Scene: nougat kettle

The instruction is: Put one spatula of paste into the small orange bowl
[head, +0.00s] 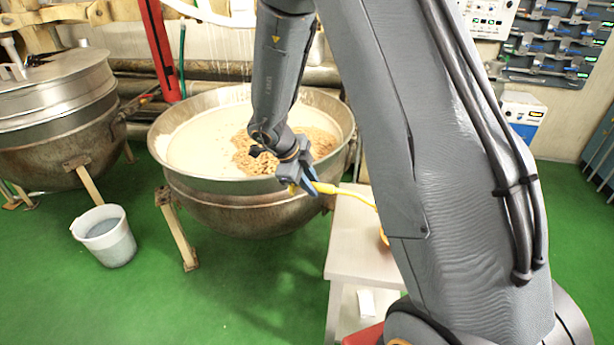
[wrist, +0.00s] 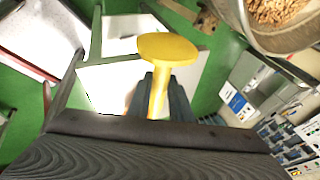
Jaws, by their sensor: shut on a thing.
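My gripper (head: 306,183) is shut on the yellow spatula (head: 340,191), at the near right rim of the large kettle (head: 240,205). The spatula reaches right from the jaws, toward the small white table. In the wrist view the spatula's broad rounded end (wrist: 167,48) stands out past the jaws (wrist: 158,97); I see no paste on the face shown. The kettle holds pale paste (head: 205,135) with a heap of tan pieces (head: 262,155) on its right side. A small orange piece, probably the orange bowl (head: 383,237), shows beside my arm, which hides most of it.
The white table (head: 352,245) stands right of the kettle, a red thing (head: 364,336) low beside it. A second metal kettle (head: 55,120) and a white bucket (head: 105,236) are at left. Green floor (head: 245,290) lies clear in front. Control panels (head: 555,45) are at the right back.

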